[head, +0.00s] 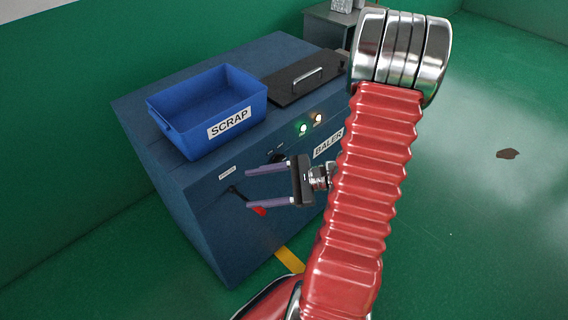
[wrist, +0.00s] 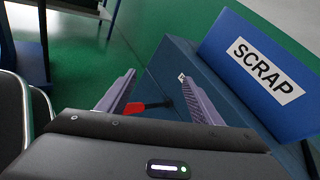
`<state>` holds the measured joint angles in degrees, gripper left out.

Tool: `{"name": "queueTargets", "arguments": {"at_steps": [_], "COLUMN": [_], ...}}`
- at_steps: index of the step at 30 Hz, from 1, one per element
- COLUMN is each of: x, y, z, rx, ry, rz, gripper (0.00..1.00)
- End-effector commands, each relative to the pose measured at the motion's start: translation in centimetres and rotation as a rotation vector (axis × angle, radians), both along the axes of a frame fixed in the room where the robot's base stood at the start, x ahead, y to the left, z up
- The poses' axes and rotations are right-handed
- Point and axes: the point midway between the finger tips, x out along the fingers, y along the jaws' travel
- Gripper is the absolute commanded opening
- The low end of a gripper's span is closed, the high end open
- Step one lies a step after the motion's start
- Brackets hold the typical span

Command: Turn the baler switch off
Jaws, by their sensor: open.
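The baler (head: 190,215) is a dark blue cabinet in the head view. On its front is a lever with a dark shaft and a red grip (head: 258,210), slanting down to the right under a small label too small to read. The red grip (wrist: 136,108) also shows in the wrist view, between my fingers and partly behind the left one. A dark knob (head: 279,157) sits higher on the front, partly hidden by my gripper. My gripper (head: 248,189) is open and empty in front of the panel, its fingers either side of the lever; contact cannot be told.
A blue SCRAP bin (head: 175,115) stands on the baler's top, close to my right finger's side in the wrist view. A black lid (head: 290,86) with a handle lies beside it. A green lamp (head: 303,128) glows, next to a paler lit lamp (head: 319,117).

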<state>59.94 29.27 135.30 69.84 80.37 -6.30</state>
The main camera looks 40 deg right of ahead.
Motion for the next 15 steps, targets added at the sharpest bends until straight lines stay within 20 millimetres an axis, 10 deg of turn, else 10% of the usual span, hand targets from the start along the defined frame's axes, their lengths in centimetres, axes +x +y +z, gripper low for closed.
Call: {"name": "queueTargets", "arguments": {"at_steps": [15], "x": [-3.2], "y": [-13.8], "z": [-7.5], "rx": [0.368], "ry": [-0.054], "rz": [-0.634], "gripper": [0.59]}}
